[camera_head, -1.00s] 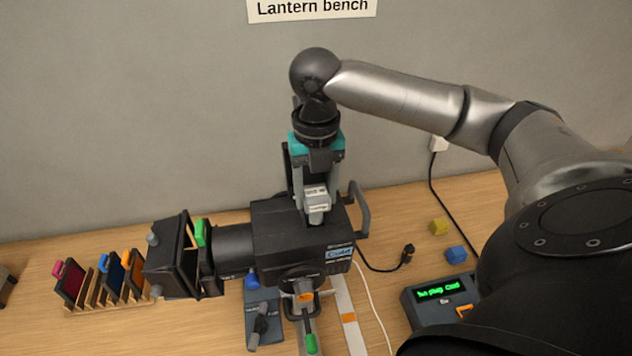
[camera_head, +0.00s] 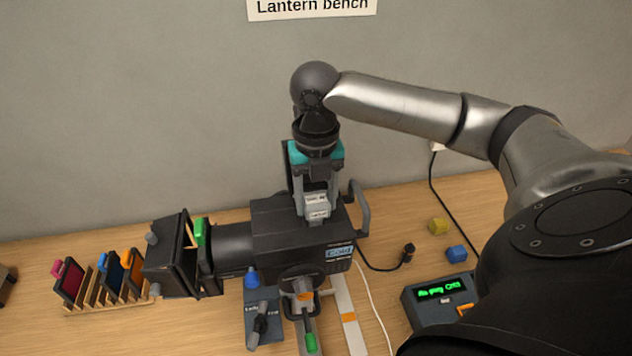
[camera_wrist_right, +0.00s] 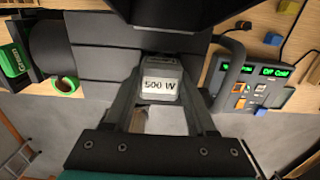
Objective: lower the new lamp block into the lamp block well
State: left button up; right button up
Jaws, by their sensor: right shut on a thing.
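My right gripper (camera_head: 316,210) points straight down over the black lantern housing (camera_head: 268,222) and is shut on the new lamp block (camera_head: 317,200). The block is grey, upright, with white labels. In the wrist view the lamp block (camera_wrist_right: 160,84) shows a "500 W" label between the two fingers of my right gripper (camera_wrist_right: 160,75). The block's lower end is at the top of the housing; I cannot tell how deep it sits. The lamp block well is hidden under the block and fingers. My left gripper is not in view.
A dark upright panel (camera_head: 288,168) stands just behind the gripper. A handle (camera_head: 359,208) rises at the housing's right. A rack of coloured filters (camera_head: 105,283) stands left. A control box (camera_head: 438,300) with a green display, yellow block (camera_head: 438,226) and blue block (camera_head: 456,254) are right.

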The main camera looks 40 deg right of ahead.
jog(key=shift+f, duration=0.35)
dwell(0.3)
jog(key=o, duration=1.4)
jog(key=shift+r, duration=4.05)
